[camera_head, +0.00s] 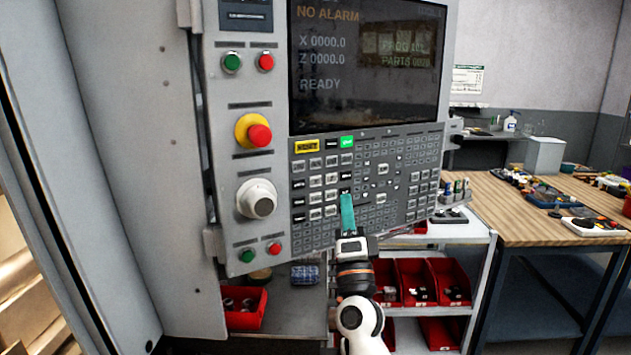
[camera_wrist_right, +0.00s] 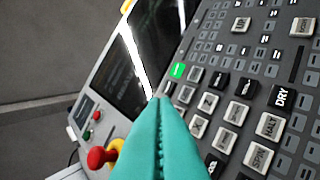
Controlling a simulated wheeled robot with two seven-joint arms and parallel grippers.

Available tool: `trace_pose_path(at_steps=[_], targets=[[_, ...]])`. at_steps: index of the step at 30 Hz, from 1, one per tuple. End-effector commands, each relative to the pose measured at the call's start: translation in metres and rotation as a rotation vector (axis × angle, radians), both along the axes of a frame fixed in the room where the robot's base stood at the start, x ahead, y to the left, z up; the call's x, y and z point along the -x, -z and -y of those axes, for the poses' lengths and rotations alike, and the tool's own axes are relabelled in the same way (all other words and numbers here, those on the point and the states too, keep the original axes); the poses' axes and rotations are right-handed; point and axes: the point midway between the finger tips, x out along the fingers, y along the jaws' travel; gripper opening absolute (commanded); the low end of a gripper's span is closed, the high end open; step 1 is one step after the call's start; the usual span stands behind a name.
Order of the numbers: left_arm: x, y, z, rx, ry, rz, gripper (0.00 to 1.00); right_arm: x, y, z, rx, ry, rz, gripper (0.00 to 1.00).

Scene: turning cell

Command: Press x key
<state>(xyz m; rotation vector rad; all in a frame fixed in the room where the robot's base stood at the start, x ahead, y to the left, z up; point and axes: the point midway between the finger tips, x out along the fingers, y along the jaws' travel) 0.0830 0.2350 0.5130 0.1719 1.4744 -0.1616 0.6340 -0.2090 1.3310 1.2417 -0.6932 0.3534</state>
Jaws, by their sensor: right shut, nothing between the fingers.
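The control keypad (camera_head: 425,133) sits below the screen on the machine's panel, with rows of white, black and grey keys. It fills the right of the right wrist view (camera_wrist_right: 225,70). The screen (camera_head: 370,100) reads NO ALARM, X 0000.0, Z 0000.0, READY, with a prompt mark at the bottom. My right gripper (camera_head: 347,197) has teal fingers, shut and empty, pointing up in front of the keypad's left-middle keys. In the right wrist view the shut fingertips (camera_wrist_right: 161,100) cover part of the keypad's left side.
A red emergency knob on a yellow collar (camera_head: 256,133) and a white dial (camera_head: 257,199) stand out left of the keypad. A shelf with red bins (camera_head: 448,268) is below right. A wooden bench (camera_head: 490,205) with tools stands further right.

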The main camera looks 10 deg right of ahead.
Motion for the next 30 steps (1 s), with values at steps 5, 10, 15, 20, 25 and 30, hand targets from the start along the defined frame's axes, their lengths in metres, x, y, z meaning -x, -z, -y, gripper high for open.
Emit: trace_pose_path(at_steps=[5, 10, 15, 20, 25, 30], targets=[[0.0, 0.007, 0.0, 0.0, 0.0, 0.001, 0.36, -0.011, 0.001, -0.003, 0.0, -0.001, 0.002, 0.0], [-0.001, 0.019, 0.0, 0.0, 0.0, 0.001, 0.36, -0.032, 0.002, -0.009, 0.0, -0.002, 0.002, 0.0], [-0.001, 0.032, 0.0, 0.0, 0.001, 0.001, 0.36, -0.056, 0.003, -0.015, 0.001, -0.001, 0.002, 0.0], [-0.001, 0.042, 0.001, 0.0, 0.001, 0.002, 0.36, -0.073, 0.002, -0.019, 0.001, 0.0, 0.002, 0.0], [-0.001, 0.046, 0.001, 0.0, 0.0, 0.002, 0.36, -0.083, 0.001, -0.021, 0.001, 0.0, 0.001, 0.0], [-0.001, 0.047, 0.001, 0.0, 0.0, 0.002, 0.36, -0.085, -0.001, -0.021, 0.001, 0.0, 0.001, 0.0]])
